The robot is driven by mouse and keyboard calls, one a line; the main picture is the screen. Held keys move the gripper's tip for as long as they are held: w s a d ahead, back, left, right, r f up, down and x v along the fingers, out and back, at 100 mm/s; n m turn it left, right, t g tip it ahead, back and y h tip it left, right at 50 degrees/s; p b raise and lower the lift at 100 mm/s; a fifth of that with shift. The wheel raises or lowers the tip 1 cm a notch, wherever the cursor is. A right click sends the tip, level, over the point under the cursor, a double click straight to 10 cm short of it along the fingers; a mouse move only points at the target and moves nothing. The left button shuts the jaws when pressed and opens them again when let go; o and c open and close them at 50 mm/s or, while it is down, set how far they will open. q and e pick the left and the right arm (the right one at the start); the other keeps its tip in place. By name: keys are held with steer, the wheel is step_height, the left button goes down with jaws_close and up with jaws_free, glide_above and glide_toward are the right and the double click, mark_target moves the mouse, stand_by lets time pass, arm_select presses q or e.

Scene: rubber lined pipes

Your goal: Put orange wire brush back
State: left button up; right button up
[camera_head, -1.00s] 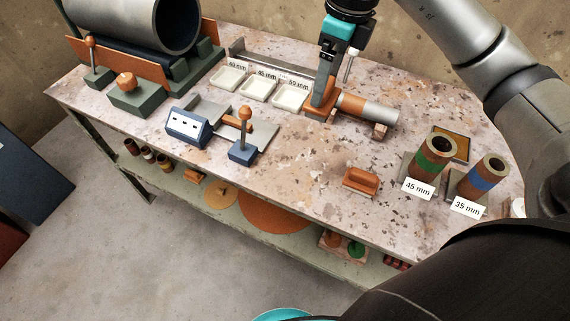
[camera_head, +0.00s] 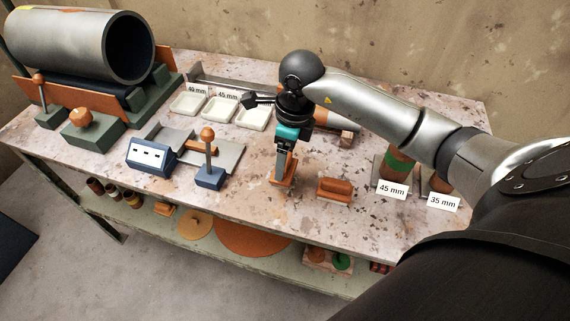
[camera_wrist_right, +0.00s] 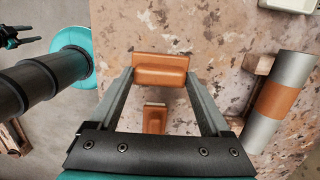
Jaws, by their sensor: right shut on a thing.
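The orange wire brush (camera_head: 290,172) is between the fingers of my right gripper (camera_head: 284,168), over the middle of the table. In the right wrist view the brush (camera_wrist_right: 160,69) spans the gap at the fingertips, and the gripper (camera_wrist_right: 158,78) is shut on it. I cannot tell whether its underside touches the table. A second orange block (camera_head: 335,188) with a raised grip lies on the table just right of it; it also shows in the right wrist view (camera_wrist_right: 155,118).
Behind the gripper lies a grey pipe with an orange band (camera_wrist_right: 275,100). White labelled trays (camera_head: 220,107) stand at the back. A blue stand (camera_head: 209,176) with an orange knob is left. Upright pipes (camera_head: 396,165) stand right. The table's front edge is close.

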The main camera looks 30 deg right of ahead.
mark_target(291, 170)
steer(key=shift+f, duration=1.35)
steer(key=shift+f+b, duration=0.15)
steer(key=shift+b, duration=0.15)
steer(key=o, duration=1.3)
steer(key=shift+c, duration=0.2)
steer(key=shift+r, duration=0.4)
step_height(291, 170, up, 12)
steer(key=s+d+p, duration=0.1)
steer(key=p, duration=0.1)
steer(key=shift+f, duration=0.25)
